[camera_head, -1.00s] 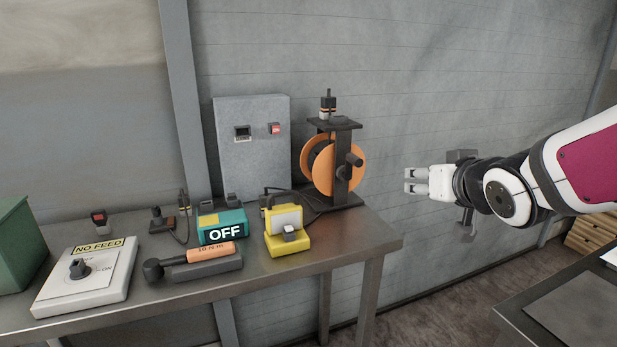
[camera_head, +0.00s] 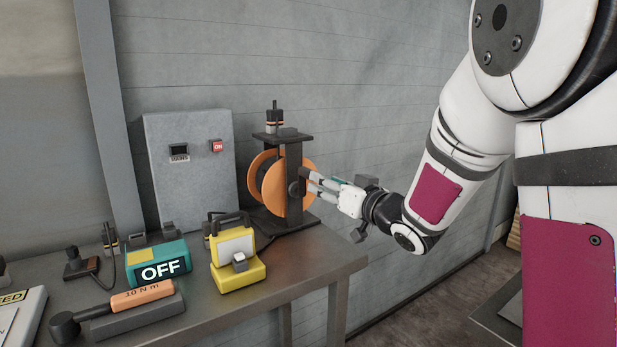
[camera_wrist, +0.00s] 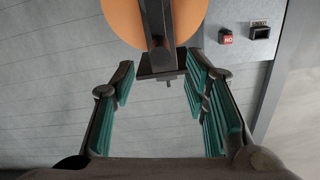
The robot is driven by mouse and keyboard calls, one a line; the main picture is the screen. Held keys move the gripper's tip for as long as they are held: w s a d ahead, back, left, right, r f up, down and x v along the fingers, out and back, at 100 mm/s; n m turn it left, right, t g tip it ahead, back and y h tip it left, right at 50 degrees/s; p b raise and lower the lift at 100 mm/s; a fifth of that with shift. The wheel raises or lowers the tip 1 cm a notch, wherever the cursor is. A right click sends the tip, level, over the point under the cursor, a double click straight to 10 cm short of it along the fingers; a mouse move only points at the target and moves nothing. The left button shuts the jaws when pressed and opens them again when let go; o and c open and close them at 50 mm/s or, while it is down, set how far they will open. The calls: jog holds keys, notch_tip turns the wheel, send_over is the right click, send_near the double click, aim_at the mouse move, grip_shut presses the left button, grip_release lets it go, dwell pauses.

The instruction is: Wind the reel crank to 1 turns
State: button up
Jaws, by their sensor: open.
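The reel (camera_head: 267,187) has orange discs in a dark upright stand (camera_head: 294,160) at the back right of the bench. Its dark crank (camera_head: 304,173) is on the side facing my arm and is partly hidden by my fingers. My gripper (camera_head: 309,182) is open, with its fingertips at the crank. I cannot tell whether they touch it. In the wrist view, the orange reel (camera_wrist: 191,14) and the dark stand (camera_wrist: 157,25) appear upside down beyond my open gripper (camera_wrist: 158,75). The crank's knob is not clear there.
A grey box (camera_head: 190,165) with a red ON button stands left of the reel. A yellow device (camera_head: 237,273), a teal OFF box (camera_head: 150,268) and an orange-handled tool (camera_head: 140,297) lie on the metal bench (camera_head: 310,265). Bare wall lies behind.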

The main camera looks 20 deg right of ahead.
aim_at(305, 184)
jog(key=x, duration=0.7)
jog(key=shift+w+a, duration=0.1)
jog(key=shift+w, duration=0.25)
grip_shut()
